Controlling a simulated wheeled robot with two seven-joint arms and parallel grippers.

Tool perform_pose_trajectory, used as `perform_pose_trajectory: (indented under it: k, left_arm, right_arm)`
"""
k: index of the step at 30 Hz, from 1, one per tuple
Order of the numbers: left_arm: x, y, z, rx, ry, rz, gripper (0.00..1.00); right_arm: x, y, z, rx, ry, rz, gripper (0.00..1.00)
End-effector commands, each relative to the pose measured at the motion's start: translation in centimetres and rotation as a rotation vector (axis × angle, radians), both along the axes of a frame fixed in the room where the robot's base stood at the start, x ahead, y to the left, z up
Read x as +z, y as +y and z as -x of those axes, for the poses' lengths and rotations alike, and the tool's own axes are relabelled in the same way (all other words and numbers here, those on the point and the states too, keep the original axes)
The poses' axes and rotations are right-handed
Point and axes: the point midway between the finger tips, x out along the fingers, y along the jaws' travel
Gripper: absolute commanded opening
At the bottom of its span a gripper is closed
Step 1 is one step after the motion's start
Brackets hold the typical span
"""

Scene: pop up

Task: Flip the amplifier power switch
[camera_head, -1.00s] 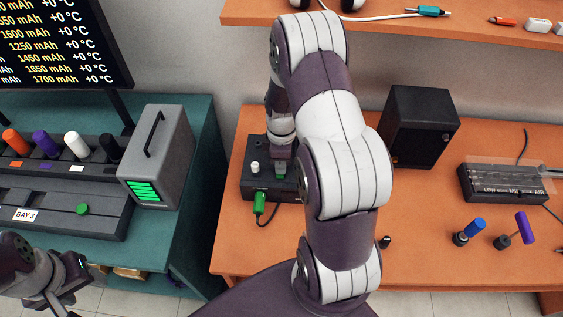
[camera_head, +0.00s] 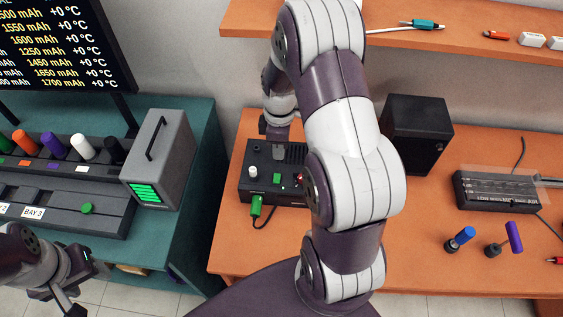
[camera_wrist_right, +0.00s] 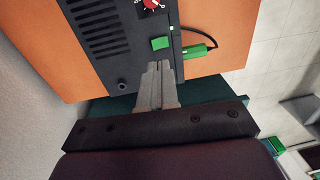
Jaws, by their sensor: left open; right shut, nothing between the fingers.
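The amplifier (camera_head: 262,155) is a black box on the orange table, partly hidden behind my right arm. Its top has a green square switch (camera_head: 277,179), a white knob (camera_head: 253,171) and a red part beside my arm. The switch also shows in the right wrist view (camera_wrist_right: 160,43). My right gripper (camera_head: 279,153) is shut and empty, just behind the switch; in the right wrist view its fingertips (camera_wrist_right: 158,66) stop short of the switch, apparently apart from it. My left gripper (camera_head: 82,280) is open and empty at the lower left, far from the amplifier.
A green plug (camera_head: 256,205) with a black cable is at the amplifier's front. A black speaker (camera_head: 418,135) and a mixer-like box (camera_head: 497,193) stand to the right. A grey case (camera_head: 160,160) stands on the teal bench at left. A shelf runs above.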

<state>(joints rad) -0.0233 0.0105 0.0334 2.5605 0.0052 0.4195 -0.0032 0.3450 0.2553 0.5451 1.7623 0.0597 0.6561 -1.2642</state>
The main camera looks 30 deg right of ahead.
Motion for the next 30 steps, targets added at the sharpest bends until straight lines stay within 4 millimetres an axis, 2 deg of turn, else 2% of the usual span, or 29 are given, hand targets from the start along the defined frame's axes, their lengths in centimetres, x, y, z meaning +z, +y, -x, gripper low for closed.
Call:
perform_pose_trajectory:
  k: [3,9,27,29,30]
  left_arm:
    - [-0.2,0.0,0.0,0.0,0.0,0.0,0.56]
    - [-0.3,0.0,0.0,0.0,0.0,0.0,0.56]
    - [-0.2,0.0,0.0,0.0,0.0,0.0,0.56]
    - [-0.2,0.0,0.0,0.0,0.0,0.0,0.56]
    - [-0.2,0.0,0.0,0.0,0.0,0.0,0.56]
  right_arm:
    - [2.3,-0.2,-0.3,0.0,-0.006,0.002,0.0]
    - [4.5,-0.3,-0.4,-0.001,-0.004,0.001,0.0]
    - [4.8,-0.3,-0.4,-0.004,-0.005,0.002,0.0]
    - [4.8,-0.4,-0.5,-0.051,-0.006,0.007,0.0]
    - [4.8,-0.5,-0.8,-0.128,-0.016,0.016,0.0]
